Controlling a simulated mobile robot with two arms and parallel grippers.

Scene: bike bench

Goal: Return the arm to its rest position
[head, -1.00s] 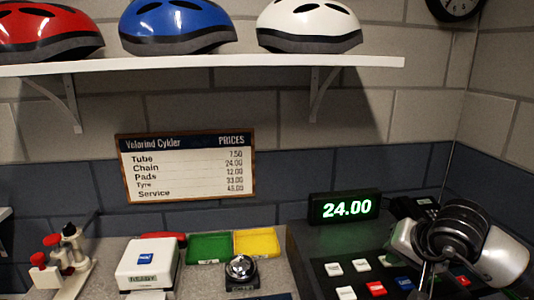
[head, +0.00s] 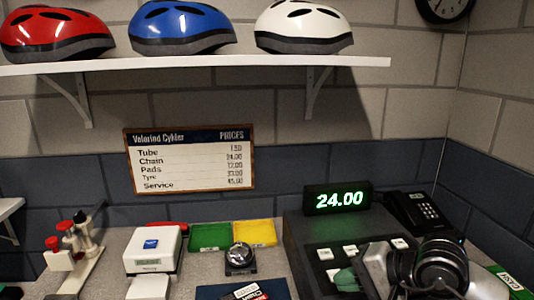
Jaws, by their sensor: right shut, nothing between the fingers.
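My right gripper (head: 390,288) is at the lower right of the head view, over the keypad side of the dark cash register (head: 300,255). It is shut and empty; its fingertips are partly hidden by the wrist and the picture's lower edge. The register's display (head: 338,199) reads 24.00. White keys (head: 325,254) show beside my arm, and the arm hides other keys. A small green shape (head: 344,277) lies at the gripper's left; I cannot tell what it is. My left gripper is not in view.
A black telephone (head: 418,212) stands behind my right arm. On the bench are a white box device (head: 152,248), green (head: 210,236) and yellow (head: 255,232) trays, a bell (head: 241,257) and a red-and-white tool stand (head: 70,250). A helmet shelf (head: 200,64) runs above.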

